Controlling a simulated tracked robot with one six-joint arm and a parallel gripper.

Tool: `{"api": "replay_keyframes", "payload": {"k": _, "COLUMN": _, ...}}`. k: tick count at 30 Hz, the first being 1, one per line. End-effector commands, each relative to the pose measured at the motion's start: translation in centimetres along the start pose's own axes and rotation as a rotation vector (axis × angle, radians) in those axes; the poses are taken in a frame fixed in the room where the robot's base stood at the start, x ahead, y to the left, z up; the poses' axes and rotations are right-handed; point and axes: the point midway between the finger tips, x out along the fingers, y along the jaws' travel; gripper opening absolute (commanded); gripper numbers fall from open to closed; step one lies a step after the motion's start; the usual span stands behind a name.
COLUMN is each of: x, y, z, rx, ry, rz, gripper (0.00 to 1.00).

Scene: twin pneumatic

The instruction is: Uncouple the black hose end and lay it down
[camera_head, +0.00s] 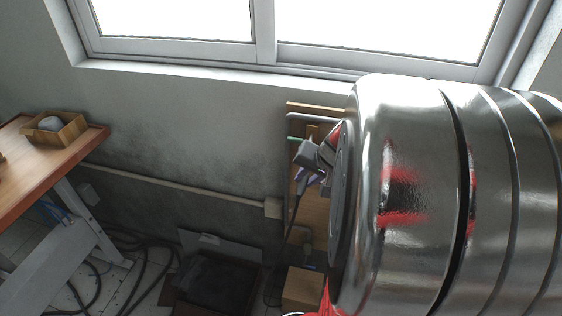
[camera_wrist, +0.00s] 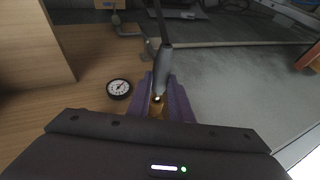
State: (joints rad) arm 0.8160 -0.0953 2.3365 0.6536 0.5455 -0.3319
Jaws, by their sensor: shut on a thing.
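In the wrist view, my gripper (camera_wrist: 160,95) has its purple fingers shut around a grey sleeve, the black hose end (camera_wrist: 164,68). A black hose runs up and away from it. A brass-coloured part (camera_wrist: 156,109) shows just below the sleeve's shiny tip; I cannot tell whether the two are joined. In the head view, my gripper (camera_head: 313,171) is small and partly hidden by my large metallic arm link, in front of the wooden board (camera_head: 306,207). The black hose (camera_head: 292,221) hangs down beside it.
A round gauge (camera_wrist: 119,88) is on the wooden surface beside the fingers. Grey and green rods (camera_head: 297,139) stick out at the board's top. A wooden box (camera_head: 302,289) stands below. A workbench (camera_head: 50,172) with a small tray (camera_head: 70,135) is at left; loose cables lie on the floor.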

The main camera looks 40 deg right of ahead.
Motion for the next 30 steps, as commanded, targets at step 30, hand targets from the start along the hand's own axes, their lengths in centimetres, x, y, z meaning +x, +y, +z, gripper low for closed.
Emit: {"api": "replay_keyframes", "payload": {"k": 30, "x": -0.6, "y": 0.0, "z": 1.3, "rx": 0.000, "ry": 0.001, "rz": 0.000, "gripper": 0.00}}
